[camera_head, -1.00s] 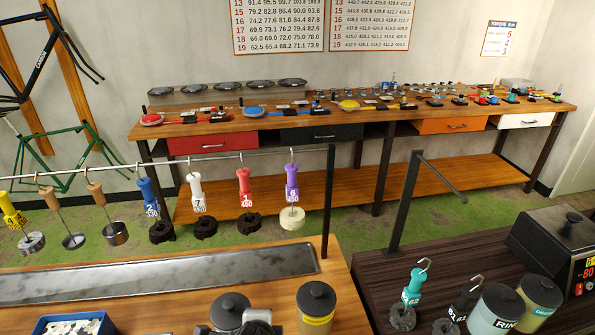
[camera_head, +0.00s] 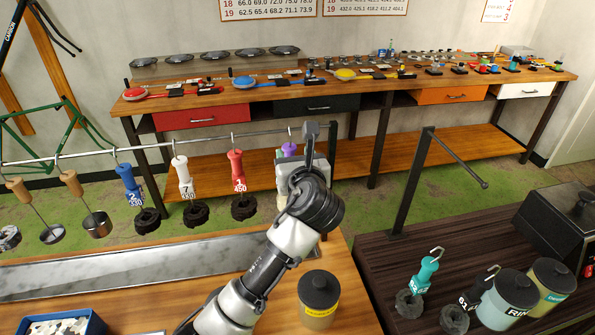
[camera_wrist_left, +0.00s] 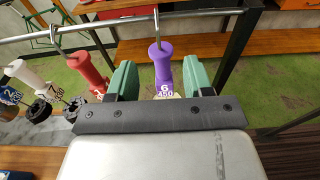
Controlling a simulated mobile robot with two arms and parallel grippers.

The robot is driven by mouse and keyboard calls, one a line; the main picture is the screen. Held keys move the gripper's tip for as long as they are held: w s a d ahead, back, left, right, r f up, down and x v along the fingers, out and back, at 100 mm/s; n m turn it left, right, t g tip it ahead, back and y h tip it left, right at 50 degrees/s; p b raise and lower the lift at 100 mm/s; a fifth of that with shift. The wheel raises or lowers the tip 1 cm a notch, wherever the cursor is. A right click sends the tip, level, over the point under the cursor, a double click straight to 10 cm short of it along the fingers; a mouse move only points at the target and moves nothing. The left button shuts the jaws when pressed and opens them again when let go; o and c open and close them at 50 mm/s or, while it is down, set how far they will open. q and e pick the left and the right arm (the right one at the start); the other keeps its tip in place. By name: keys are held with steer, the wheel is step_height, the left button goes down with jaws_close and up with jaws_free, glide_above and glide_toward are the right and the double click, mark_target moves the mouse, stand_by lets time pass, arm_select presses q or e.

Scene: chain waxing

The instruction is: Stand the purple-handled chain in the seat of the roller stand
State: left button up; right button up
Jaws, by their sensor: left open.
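The purple-handled chain hangs by its hook from the metal rail; its purple handle (camera_head: 289,149) shows at the rail's right end, with the lower part mostly hidden behind my left arm. In the left wrist view the handle (camera_wrist_left: 162,70) reads 6 and 450. My left gripper (camera_wrist_left: 159,78) is open, with one green finger on each side of the handle in that view and gaps to both. I cannot tell how deep the handle lies between the fingers. My right gripper is out of view. I cannot make out the roller stand.
The rail (camera_head: 90,147) also holds red (camera_head: 237,171), white (camera_head: 183,177) and blue (camera_head: 128,184) handled chains to the left. A rail post (camera_head: 332,190) stands close on the right. A lidded jar (camera_head: 319,298) stands below. A dark table (camera_head: 400,262) holds more chains and jars.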

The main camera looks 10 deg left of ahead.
mark_target(290, 149)
arm_select(q)
steer(key=b+x, duration=0.1)
steer(key=x, duration=0.1)
steer(key=b+x, duration=0.3)
steer(key=x, duration=0.1)
steer(key=shift+w+f+b, duration=0.1)
steer(key=shift+f+b, duration=0.2)
steer(key=shift+w+a+f, duration=0.1)
steer(key=shift+w+f, duration=0.05)
steer(key=shift+w, duration=0.05)
steer(key=shift+f+p, duration=0.4)
steer(key=shift+f, duration=0.8)
steer(key=shift+c, duration=0.5)
jaws_close()
steer(key=shift+r, duration=0.15)
